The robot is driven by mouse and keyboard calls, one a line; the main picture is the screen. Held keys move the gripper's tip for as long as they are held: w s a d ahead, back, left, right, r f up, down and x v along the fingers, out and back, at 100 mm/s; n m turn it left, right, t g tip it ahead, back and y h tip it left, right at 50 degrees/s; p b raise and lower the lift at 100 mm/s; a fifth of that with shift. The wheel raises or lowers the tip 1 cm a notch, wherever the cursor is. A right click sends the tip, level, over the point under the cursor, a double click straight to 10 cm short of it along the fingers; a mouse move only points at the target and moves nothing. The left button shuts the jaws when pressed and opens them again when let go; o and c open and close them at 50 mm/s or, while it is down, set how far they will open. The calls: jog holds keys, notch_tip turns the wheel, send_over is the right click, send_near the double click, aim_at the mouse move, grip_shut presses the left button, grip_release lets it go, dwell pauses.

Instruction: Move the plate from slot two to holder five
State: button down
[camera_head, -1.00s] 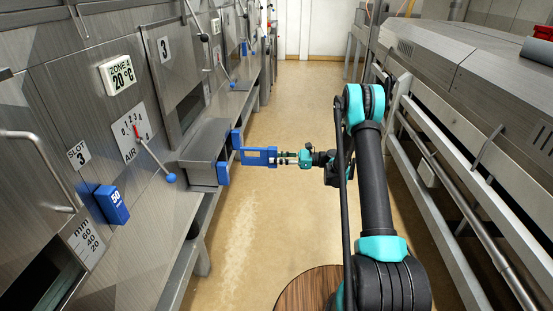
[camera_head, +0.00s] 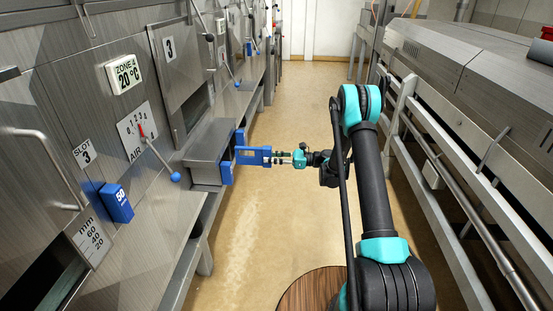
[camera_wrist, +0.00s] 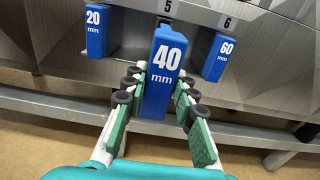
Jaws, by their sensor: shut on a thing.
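The blue plate marked 40 mm (camera_wrist: 165,65) is between the fingers of my gripper (camera_wrist: 160,90) in the wrist view. My gripper is shut on it. In the head view the held plate (camera_head: 253,156) shows left of my gripper (camera_head: 281,158), close to the grey box on the left wall.
A blue 20 mm plate (camera_wrist: 96,32) hangs left of the held plate. A blue 60 mm plate (camera_wrist: 217,57) hangs right, under label 6 (camera_wrist: 227,22). The aisle floor (camera_head: 250,240) is clear; rails (camera_head: 440,165) line the right.

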aim_at(238, 156)
jog(key=shift+a, duration=0.7)
jog(key=shift+w+a, duration=0.2)
jog(key=shift+a, duration=6.35)
jog(key=c, duration=1.1)
grip_release()
jog(key=shift+c, duration=0.2)
